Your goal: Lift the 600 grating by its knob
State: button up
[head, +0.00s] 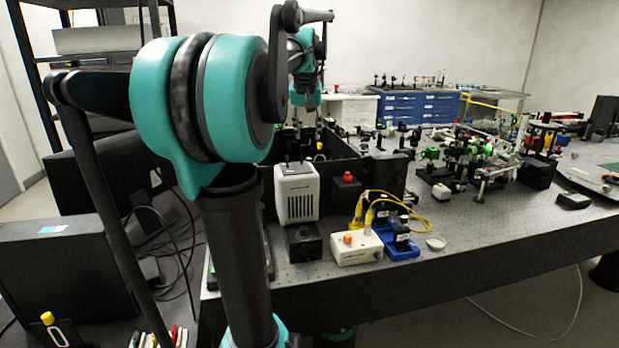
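I cannot pick out the 600 grating or read any label for it in the head view. A small part with a yellow top (320,146) shows inside the black-walled enclosure (364,181), below my wrist; it is too small to identify. My arm reaches over the enclosure, with its far end pointing down. My gripper (319,121) appears as a small dark shape under the teal wrist. Its fingers are too small and too hidden to show whether they are open or hold anything.
A white vented box (297,192) stands before the enclosure. Beside it are a red-knobbed black box (346,187), a white box with an orange button (356,248), yellow cables (369,209) and a blue tray (404,250). Optics crowd the right; the bench's front right is clearer.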

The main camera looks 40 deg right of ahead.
aim_at(309, 159)
jog(key=x, duration=0.9)
jog(key=shift+f, duration=0.45)
grip_shut()
